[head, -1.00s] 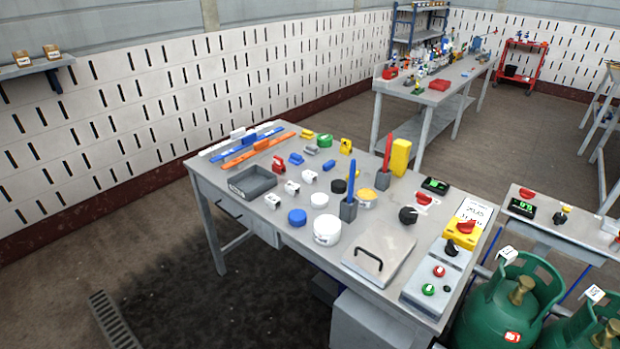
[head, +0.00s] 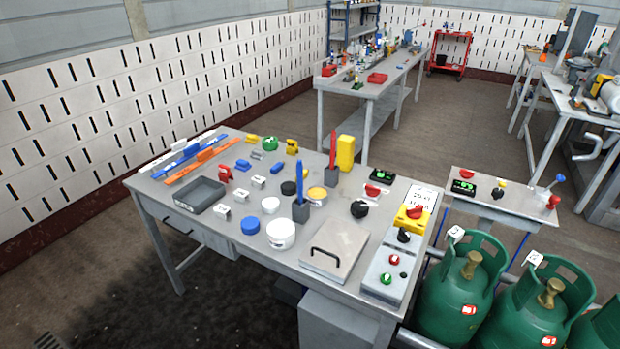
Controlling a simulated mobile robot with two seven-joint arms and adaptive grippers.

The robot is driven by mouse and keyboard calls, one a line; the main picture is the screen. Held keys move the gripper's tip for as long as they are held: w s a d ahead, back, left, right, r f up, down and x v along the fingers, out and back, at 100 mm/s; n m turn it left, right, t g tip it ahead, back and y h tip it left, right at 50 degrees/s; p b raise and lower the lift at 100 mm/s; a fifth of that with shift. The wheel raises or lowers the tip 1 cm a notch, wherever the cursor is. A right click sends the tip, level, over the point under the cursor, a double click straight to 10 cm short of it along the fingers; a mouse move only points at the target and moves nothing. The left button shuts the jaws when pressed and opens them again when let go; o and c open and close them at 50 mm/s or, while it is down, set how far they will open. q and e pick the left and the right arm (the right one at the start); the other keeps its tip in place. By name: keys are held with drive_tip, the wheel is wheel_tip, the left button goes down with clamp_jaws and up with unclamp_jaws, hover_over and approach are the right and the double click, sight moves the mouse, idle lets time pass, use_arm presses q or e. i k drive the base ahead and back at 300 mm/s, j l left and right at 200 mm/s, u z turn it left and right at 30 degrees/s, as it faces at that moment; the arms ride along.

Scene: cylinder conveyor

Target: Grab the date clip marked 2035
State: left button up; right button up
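Several small white clips lie on the grey workbench (head: 150,193): one white clip (head: 222,213) beside the grey tray, a second white clip (head: 241,195) and a third white clip (head: 258,182) behind it. Their markings are too small to read, so I cannot tell which one says 2035. White tags also show on the green gas cylinders, one tag (head: 456,232) on the nearest and another tag (head: 534,258) on the one beside it. Neither of my grippers is in view.
The bench also holds a grey tray (head: 192,204), a white tub (head: 281,234), a blue pen in a holder (head: 300,212), a metal plate with a handle (head: 350,239) and a control panel (head: 374,284). Green gas cylinders (head: 445,305) stand at right. Floor at lower left is clear.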

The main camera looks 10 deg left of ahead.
sight(257, 181)
drive_tip(key=i+j+z, duration=0.1)
drive_tip(key=j+z, duration=1.15)
drive_tip(key=j, duration=1.25)
drive_tip(key=k+j, duration=0.15)
drive_tip(key=j, duration=0.4)
drive_tip(key=z, duration=0.05)
